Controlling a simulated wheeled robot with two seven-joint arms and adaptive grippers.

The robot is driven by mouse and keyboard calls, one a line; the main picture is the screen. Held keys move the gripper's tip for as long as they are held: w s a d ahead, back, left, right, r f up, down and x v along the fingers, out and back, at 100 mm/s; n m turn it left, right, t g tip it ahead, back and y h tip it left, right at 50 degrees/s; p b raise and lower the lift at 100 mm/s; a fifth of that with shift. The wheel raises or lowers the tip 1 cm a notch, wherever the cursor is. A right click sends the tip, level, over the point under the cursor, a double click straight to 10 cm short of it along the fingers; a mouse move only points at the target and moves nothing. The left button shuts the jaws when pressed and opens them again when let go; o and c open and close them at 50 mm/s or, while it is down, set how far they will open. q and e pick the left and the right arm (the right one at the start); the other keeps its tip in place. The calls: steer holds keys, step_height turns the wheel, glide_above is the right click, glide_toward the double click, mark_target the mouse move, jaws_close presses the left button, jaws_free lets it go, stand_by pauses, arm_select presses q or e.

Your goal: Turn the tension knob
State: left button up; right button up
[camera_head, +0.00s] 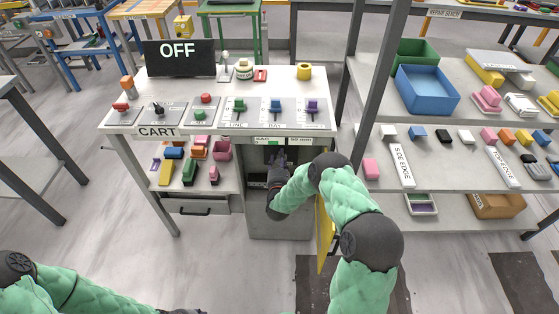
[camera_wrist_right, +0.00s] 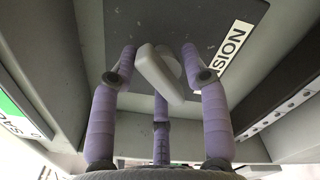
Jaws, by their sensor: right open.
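The tension knob (camera_wrist_right: 160,72) is a pale grey knob with a bar-shaped grip, set slanted on a dark grey panel in the right wrist view. A label (camera_wrist_right: 236,38) beside it reads "NSION", its start hidden. My right gripper (camera_wrist_right: 158,62) is open, with purple fingers on either side of the knob and a third finger below it. I cannot tell whether any finger touches the knob. In the head view the right gripper (camera_head: 278,158) reaches into the open cabinet (camera_head: 280,222) under the cart top, where the knob is hidden. Only my left arm shows at bottom left.
The cabinet's yellow door (camera_head: 324,236) stands open beside my right forearm. The cart top (camera_head: 222,92) carries several knobs and switches and a black "OFF" sign (camera_head: 180,58). Shelves (camera_head: 440,165) with bins and blocks stand at right. Cabinet walls closely surround the right gripper.

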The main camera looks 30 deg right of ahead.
steer(key=c, duration=0.9)
